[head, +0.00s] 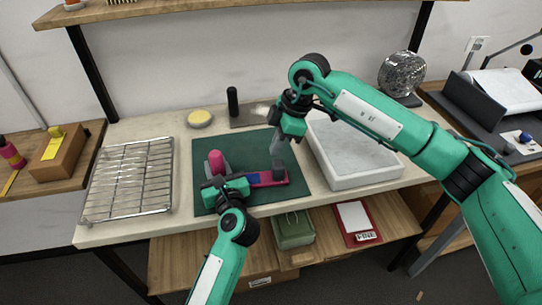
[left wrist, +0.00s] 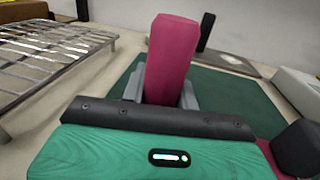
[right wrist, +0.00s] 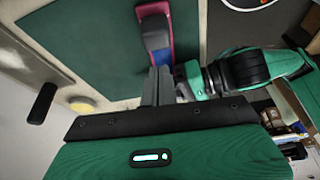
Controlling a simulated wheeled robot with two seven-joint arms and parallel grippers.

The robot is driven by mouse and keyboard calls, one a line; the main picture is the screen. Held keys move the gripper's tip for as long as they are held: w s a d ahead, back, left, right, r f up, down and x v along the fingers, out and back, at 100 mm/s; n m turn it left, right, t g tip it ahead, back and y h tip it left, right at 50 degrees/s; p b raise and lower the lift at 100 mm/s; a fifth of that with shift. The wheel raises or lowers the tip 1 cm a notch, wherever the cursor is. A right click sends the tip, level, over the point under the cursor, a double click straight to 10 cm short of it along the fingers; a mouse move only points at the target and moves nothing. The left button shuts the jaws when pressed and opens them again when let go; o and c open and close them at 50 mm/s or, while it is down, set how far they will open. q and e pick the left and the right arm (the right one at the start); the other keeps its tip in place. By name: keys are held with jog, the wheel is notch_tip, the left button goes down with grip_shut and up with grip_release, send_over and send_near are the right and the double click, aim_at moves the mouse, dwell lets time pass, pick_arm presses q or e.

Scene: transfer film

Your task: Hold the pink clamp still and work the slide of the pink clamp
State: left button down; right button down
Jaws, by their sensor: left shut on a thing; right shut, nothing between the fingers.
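The pink clamp lies on the green mat (head: 235,150). Its pink upright part (head: 216,162) stands at the left end, and its bar (head: 266,179) runs right with a blue section and a dark block (head: 280,170). My left gripper (head: 215,181) is shut on the upright part; the left wrist view shows this part (left wrist: 171,55) between the grey fingers. My right gripper (head: 278,155) is shut and empty, pointing down at the dark block. In the right wrist view its fingertips (right wrist: 156,72) are near the blue section (right wrist: 161,56); contact cannot be told.
A wire rack (head: 130,180) stands left of the mat and a white stone slab (head: 350,155) right of it. A yellow disc (head: 200,118) and a black upright cylinder (head: 232,101) are behind.

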aim_at(283, 162)
jog(key=shift+v, duration=2.3)
pick_arm(q)
jog(key=c, duration=1)
grip_release()
jog(key=shift+s, duration=0.1)
